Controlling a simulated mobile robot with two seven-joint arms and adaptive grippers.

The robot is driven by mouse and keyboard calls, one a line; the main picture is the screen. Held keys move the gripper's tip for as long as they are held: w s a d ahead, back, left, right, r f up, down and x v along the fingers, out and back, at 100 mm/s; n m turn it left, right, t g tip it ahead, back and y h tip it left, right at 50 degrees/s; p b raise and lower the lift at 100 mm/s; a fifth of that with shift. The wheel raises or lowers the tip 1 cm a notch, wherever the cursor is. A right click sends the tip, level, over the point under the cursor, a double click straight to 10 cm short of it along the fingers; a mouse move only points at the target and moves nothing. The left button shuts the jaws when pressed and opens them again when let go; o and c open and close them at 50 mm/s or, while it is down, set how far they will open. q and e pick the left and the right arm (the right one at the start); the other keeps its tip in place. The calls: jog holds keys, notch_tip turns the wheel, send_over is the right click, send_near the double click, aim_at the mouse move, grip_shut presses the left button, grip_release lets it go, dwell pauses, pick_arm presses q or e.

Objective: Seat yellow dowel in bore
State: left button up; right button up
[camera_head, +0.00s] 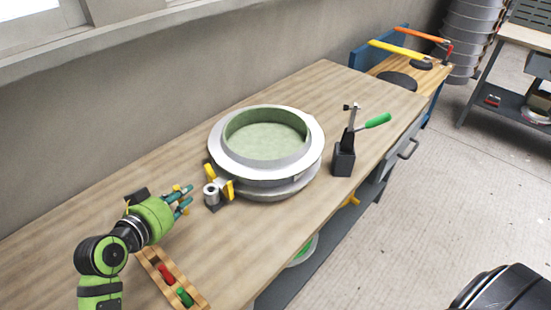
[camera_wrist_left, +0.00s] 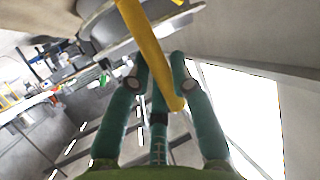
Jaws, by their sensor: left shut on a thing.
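My left gripper (camera_head: 184,199) has green and teal fingers and is above the bench, left of the round mould. It is shut on the yellow dowel (camera_wrist_left: 150,50), which runs across the left wrist view with its lower end between the fingertips (camera_wrist_left: 160,85). In the head view only small yellow bits show at the fingers. A small silver collar (camera_head: 211,188) on a dark base, with a dark round opening that looks like the bore, stands just right of the gripper. The dowel is apart from it, as far as I can tell. My right gripper is not in view.
The round white mould (camera_head: 221,158) with a green inside sits mid-bench, with yellow clamp-like parts (camera_head: 228,188) at its left. A wooden rack (camera_head: 148,258) holds a red piece (camera_head: 166,272) and a green piece (camera_head: 184,296).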

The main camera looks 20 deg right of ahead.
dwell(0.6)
pick_arm(q)
jog(key=s+a, duration=0.4)
jog(key=a, duration=0.3)
jog(key=s+a, duration=0.3)
jog(key=a, duration=0.5)
jog(key=s+a+r+m+g+h, duration=0.1)
jog(key=s+a+r, duration=0.2)
jog(key=s+r, duration=0.3)
jog(key=shift+s+m+g, duration=0.3)
jog(key=shift+s+m, duration=0.1)
jog(key=shift+s, duration=0.6)
